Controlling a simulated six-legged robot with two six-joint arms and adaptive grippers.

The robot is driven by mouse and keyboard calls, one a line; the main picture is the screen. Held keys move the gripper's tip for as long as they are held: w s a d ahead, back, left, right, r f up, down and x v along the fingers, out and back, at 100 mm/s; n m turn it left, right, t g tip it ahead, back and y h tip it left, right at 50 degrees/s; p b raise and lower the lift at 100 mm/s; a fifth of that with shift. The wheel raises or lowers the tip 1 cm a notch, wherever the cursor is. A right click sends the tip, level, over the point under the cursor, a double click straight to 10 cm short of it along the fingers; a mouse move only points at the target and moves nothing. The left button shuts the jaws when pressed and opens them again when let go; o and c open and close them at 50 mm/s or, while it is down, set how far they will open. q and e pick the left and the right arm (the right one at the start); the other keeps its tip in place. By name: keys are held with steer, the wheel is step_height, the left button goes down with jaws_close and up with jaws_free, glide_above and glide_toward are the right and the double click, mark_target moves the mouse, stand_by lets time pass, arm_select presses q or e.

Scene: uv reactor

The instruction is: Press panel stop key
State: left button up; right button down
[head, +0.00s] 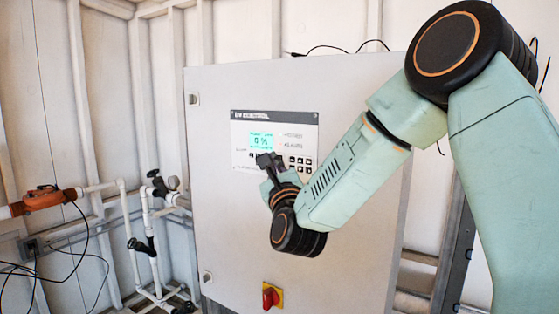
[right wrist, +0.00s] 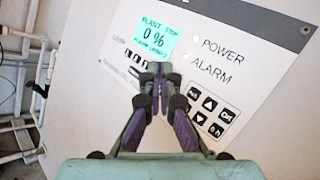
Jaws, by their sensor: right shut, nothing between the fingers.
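The control panel (head: 240,128) is a light plate with a dark top strip on a grey cabinet door. Its lit cyan screen (right wrist: 155,36) reads 0 % with small text above that looks like "PLANT STOP". Black keys (right wrist: 208,103) with white symbols sit at its lower right, and a row of small keys shows below the screen, partly behind the fingers. I cannot tell which is the stop key. My right gripper (head: 266,160) is shut and empty, its tips in front of the panel below the screen (right wrist: 160,74). Contact cannot be told. My left gripper is not in view.
The cabinet door (head: 215,210) fills the middle. A red rotary switch (head: 271,296) on a yellow plate sits low on it. White pipes with valves (head: 140,246) and an orange device (head: 43,199) stand at the left. Cables lie on the cabinet top.

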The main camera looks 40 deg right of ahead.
steer(key=shift+s+a, duration=0.2)
steer(key=shift+a, duration=0.15)
steer(key=a, duration=0.1)
steer(key=s+a+b, duration=0.1)
steer(key=a, duration=0.1)
steer(key=s+a+b, duration=0.1)
steer(key=shift+a, duration=0.3)
steer(key=shift+w, duration=0.1)
stand_by(0.6)
